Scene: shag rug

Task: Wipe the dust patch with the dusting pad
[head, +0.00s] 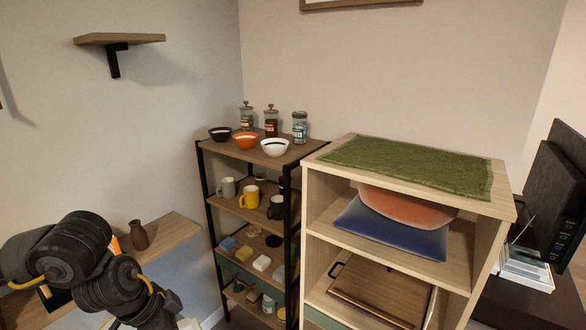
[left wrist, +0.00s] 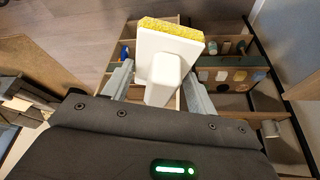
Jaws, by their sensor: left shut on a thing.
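The dusting pad (left wrist: 160,62) has a white body and handle with a yellow sponge face. It shows in the left wrist view, between the grey fingers of my left gripper (left wrist: 159,78), which is shut on its handle. The yellow face points away from the gripper. In the head view my left arm comes in at the lower left; the gripper end is cut off or hidden at the bottom edge, and I cannot make out the pad there. I cannot make out a dust patch in either view. My right gripper is in neither view.
A dark-framed shelf rack (head: 208,190) holds bowls, jars, mugs and soaps. A pale wood shelf unit (head: 487,240) with a green mat (head: 410,165) stands at the right. A vase (head: 139,235) stands on a low wall shelf (head: 172,236) near my left arm. A small bracket shelf (head: 120,38) hangs above.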

